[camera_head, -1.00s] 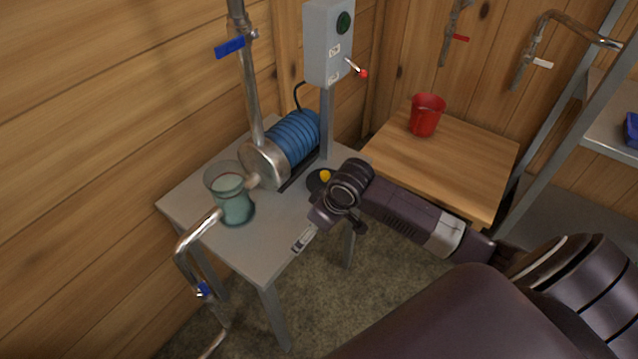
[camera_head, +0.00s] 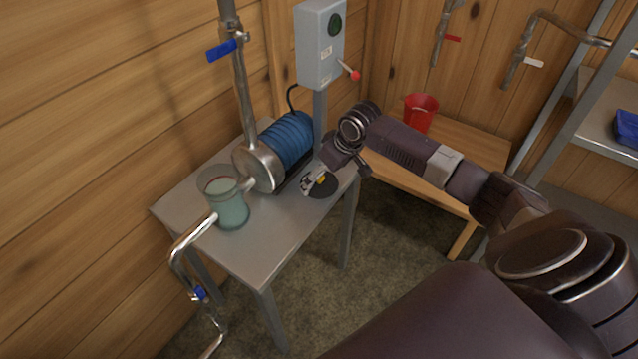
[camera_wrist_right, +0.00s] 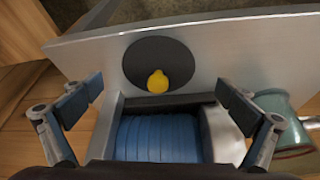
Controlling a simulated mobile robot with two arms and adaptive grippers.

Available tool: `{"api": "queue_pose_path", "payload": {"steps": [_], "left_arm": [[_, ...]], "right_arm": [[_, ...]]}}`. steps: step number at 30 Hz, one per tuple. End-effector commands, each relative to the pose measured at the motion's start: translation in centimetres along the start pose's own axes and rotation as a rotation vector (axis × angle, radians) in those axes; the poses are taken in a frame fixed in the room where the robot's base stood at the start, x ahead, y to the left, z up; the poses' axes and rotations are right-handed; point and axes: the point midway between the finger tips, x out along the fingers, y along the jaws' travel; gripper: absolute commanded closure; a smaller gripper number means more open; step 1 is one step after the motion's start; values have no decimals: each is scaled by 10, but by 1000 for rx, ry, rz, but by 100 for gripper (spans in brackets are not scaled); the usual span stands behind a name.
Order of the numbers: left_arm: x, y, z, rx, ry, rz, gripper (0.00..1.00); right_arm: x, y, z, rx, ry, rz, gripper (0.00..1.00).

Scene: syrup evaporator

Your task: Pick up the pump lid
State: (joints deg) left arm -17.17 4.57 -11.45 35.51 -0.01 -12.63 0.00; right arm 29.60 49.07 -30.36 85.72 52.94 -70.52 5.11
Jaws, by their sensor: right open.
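The pump lid (camera_head: 323,189) is a flat black disc with a yellow knob, lying on the grey metal table (camera_head: 262,249) near its right edge. In the right wrist view the whole lid (camera_wrist_right: 149,60) shows, its yellow knob (camera_wrist_right: 158,82) toward the camera. My right gripper (camera_head: 308,182) is right over the lid in the head view and partly covers it. In the wrist view its two fingers (camera_wrist_right: 158,104) are wide apart with nothing between them, and the lid lies ahead, beyond the fingertips. The blue pump (camera_head: 287,141) stands beside the lid. My left gripper is not in view.
A clear pump pot with greenish contents (camera_head: 230,208) stands at the table's left, joined to metal pipes. A grey control box (camera_head: 320,45) with a red-tipped lever rises behind the table. A red bucket (camera_head: 420,112) stands on a wooden table (camera_head: 465,145) to the right.

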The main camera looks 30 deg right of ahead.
Motion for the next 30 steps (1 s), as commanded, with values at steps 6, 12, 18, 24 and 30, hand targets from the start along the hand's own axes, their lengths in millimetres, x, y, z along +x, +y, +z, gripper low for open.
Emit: {"api": "queue_pose_path", "payload": {"steps": [6, 12, 18, 24, 30], "left_arm": [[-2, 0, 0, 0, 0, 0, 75], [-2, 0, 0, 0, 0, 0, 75], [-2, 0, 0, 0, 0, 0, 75], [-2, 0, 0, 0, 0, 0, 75], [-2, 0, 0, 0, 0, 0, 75]], "right_arm": [[29, 2, 2, 0, -1, 0, 0], [33, 2, 2, -1, 1, 1, 0], [33, 2, 2, -1, 0, 1, 12], [33, 2, 2, -1, 0, 1, 34], [33, 2, 2, -1, 0, 1, 52]]}}
